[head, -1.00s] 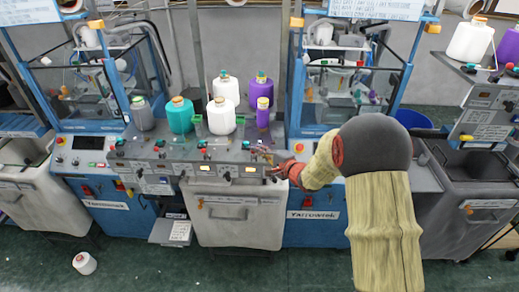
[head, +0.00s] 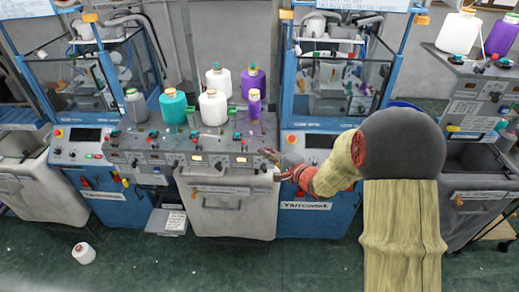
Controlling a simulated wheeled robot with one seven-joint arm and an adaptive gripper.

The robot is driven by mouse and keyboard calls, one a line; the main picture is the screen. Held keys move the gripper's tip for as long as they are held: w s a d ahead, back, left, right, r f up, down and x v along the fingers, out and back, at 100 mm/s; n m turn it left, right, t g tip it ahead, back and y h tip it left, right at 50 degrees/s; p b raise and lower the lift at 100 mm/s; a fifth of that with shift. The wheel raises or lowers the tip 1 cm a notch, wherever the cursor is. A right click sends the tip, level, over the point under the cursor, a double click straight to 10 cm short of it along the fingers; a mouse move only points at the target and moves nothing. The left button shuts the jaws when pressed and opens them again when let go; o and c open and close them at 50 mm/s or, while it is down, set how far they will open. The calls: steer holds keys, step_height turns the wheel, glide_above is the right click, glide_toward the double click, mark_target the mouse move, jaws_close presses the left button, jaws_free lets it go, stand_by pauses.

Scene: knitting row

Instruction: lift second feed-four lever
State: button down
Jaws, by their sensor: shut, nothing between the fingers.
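The middle feed panel (head: 215,150) is a grey sloping console with a row of small levers and knobs with red and green tips, and small lit displays. The picture is too small to read the feed labels, so I cannot tell which is the second feed-four lever. My gripper (head: 268,156) is at the right end of this panel, with its fingers shut and empty. It is apart from the red-tipped levers, and my arm hides the area to its right.
Yarn cones stand on the panel's top: teal (head: 173,107), white (head: 213,107) and purple (head: 254,104). Blue-framed knitting machines stand on both sides. A white cone (head: 83,253) lies on the clear green floor.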

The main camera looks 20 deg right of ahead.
steer(key=v, duration=0.3)
steer(key=shift+f, duration=0.1)
stand_by(0.4)
